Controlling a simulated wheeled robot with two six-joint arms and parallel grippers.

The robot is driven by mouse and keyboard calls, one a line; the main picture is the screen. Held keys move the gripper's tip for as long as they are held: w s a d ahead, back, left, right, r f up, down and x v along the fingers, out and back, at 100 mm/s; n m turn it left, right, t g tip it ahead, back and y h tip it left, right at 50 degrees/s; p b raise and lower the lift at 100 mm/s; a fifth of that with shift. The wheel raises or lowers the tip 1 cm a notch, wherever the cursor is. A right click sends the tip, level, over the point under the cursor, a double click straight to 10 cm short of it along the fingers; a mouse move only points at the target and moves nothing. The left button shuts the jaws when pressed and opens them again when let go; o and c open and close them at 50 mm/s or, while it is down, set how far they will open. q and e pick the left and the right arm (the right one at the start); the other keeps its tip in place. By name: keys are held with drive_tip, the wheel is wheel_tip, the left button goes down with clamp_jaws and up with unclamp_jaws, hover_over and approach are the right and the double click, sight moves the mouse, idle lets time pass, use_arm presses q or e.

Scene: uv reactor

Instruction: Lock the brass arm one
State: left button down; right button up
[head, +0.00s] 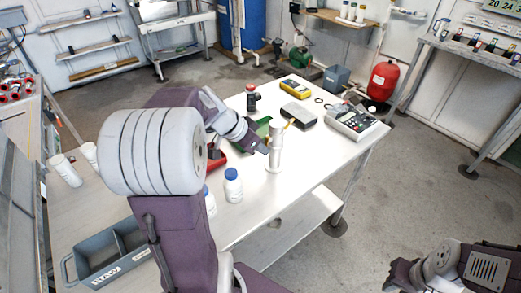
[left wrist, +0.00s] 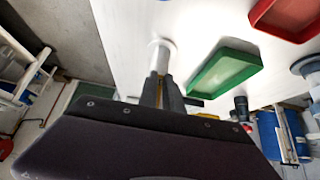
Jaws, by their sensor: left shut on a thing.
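A pale metal post (head: 274,152) stands upright on a round foot on the white table; it also shows in the left wrist view (left wrist: 160,57). A small brass-yellow piece (head: 287,125), which looks like the brass arm, sticks out at the post's top. My left gripper (head: 264,148) is at the post's left side, and its fingers (left wrist: 163,92) are shut close against the post's upper end. The held part is mostly hidden by the fingers. Of my right arm only links show at the lower right; its gripper cannot be made out.
A green tray (left wrist: 223,70) and a red tray (left wrist: 287,17) lie beside the post. A white bottle with a blue cap (head: 233,188) stands in front. A grey meter (head: 353,122), a dark case (head: 298,115) and a yellow device (head: 295,88) lie behind. A grey bin (head: 108,264) is at the lower left.

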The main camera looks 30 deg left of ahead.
use_arm(q)
drive_tip(key=c, duration=1.5)
unclamp_jaws()
drive_tip(key=shift+r, duration=0.1)
drive_tip(key=p+v, duration=0.1)
drive_tip(key=v, duration=0.8)
drive_tip(key=shift+s, duration=0.1)
